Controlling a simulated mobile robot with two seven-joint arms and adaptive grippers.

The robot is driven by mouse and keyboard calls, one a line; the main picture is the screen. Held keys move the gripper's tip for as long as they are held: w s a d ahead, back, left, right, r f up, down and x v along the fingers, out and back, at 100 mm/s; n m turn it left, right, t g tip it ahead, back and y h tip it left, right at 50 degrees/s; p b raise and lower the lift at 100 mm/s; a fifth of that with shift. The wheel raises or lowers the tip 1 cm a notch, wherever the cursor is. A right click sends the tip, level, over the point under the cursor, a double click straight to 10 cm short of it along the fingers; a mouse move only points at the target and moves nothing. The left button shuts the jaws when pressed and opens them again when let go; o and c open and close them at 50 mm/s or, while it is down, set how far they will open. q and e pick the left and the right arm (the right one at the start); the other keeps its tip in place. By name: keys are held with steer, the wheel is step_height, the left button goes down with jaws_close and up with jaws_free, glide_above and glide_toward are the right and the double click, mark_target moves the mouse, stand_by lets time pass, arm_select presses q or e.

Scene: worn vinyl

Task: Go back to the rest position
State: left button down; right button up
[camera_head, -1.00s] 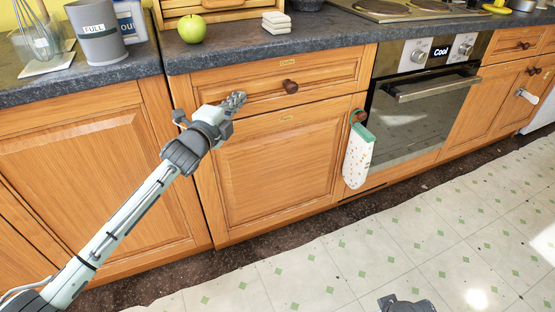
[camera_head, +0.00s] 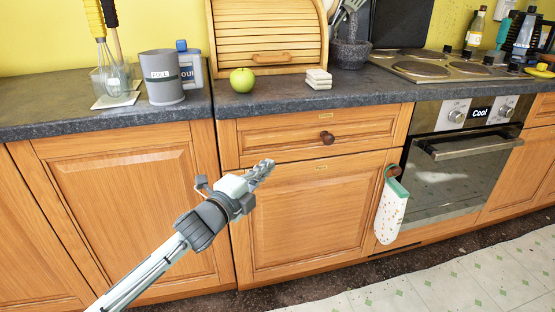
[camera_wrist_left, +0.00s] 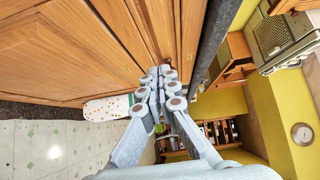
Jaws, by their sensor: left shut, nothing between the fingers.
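My left gripper (camera_head: 262,172) is shut and empty. In the head view it stands in front of the wooden drawer and cupboard below the counter, with its arm coming in from the lower left. In the left wrist view the gripper (camera_wrist_left: 163,75) has its fingers together, pointing toward the wooden fronts. The drawer (camera_head: 285,133) with a round dark knob (camera_head: 327,138) is closed. My right gripper is not in view.
The dark counter (camera_head: 290,97) holds a green apple (camera_head: 242,80), a grey canister (camera_head: 161,78), a bread box (camera_head: 266,40) and stacked pale blocks (camera_head: 319,78). A mitt (camera_head: 392,208) hangs beside the oven (camera_head: 460,160). The floor (camera_head: 440,285) is clear.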

arm_select(q)
steer(key=s+a+f+n+g+y, duration=0.2)
steer(key=s+a+f+n+y, duration=0.3)
steer(key=f, duration=0.5)
steer(key=s+a+f+n+g+y, duration=0.2)
steer(key=s+a+f+n, duration=0.45)
steer(key=f, duration=0.35)
steer(key=s+a+f+n+g+y, duration=0.1)
steer(key=s+a+f+n+g, duration=0.1)
steer(key=s+f, duration=0.3)
steer(key=s+a+f+n+g, duration=0.3)
steer(key=s+f+n+g, duration=0.1)
steer(key=s, duration=0.8)
steer(key=s+a+f+n+g+y, duration=0.1)
steer(key=s+a+f+n+g, duration=0.1)
steer(key=s+f, duration=0.5)
steer(key=shift+s+a+n+g+y, duration=0.35)
steer(key=shift+s+a+n, duration=0.35)
steer(key=shift+n, duration=0.45)
steer(key=shift+d+f, duration=0.1)
